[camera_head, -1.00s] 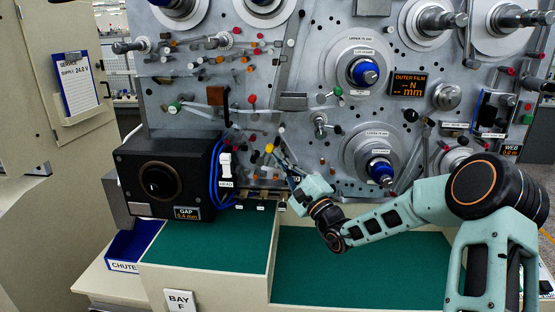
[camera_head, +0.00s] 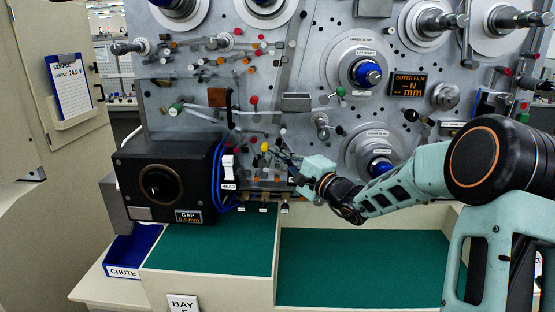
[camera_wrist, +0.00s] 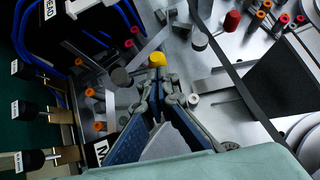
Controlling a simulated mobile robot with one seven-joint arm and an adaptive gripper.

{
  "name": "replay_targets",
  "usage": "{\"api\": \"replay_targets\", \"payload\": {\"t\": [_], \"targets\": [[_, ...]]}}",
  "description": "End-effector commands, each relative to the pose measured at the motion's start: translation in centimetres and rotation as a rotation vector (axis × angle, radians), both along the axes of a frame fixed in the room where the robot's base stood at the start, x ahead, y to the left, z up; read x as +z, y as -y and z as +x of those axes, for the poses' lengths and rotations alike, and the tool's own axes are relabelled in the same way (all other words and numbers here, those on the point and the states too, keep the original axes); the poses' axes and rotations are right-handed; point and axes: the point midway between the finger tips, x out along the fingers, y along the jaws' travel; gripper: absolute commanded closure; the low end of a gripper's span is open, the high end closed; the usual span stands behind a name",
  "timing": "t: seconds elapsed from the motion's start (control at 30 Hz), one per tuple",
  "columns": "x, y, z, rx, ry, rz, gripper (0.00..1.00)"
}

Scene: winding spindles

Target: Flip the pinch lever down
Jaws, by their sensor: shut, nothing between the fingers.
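A yellow knob (camera_head: 264,147) stands on the grey machine panel, right of the black gap box. It may be the end of the pinch lever, but no readable label confirms this. In the wrist view the yellow knob (camera_wrist: 157,59) is just beyond my fingertips. My gripper (camera_head: 274,152) points left at the panel, close beside the knob. In the wrist view my gripper (camera_wrist: 159,80) has its fingers together with nothing between them. Whether the fingertips touch the knob or its stem cannot be told. The lever's stem is largely hidden behind the fingers.
The black gap box (camera_head: 165,180) and blue cables stand left of my gripper. Several black-knobbed valves (camera_wrist: 30,107) are at the wrist view's left. Red and orange pegs crowd the panel; a red knob (camera_wrist: 232,20) is nearby. The green mat (camera_head: 350,265) is clear.

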Motion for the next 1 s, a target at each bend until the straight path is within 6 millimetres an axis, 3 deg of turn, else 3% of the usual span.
{"api": "replay_targets", "payload": {"t": [0.5, 1.0], "targets": [[1.4, -2.5, 0.0, 0.001, -0.01, -0.416, 1.0], [1.7, -3.3, 0.1, 0.001, -0.019, -0.545, 1.0]]}}
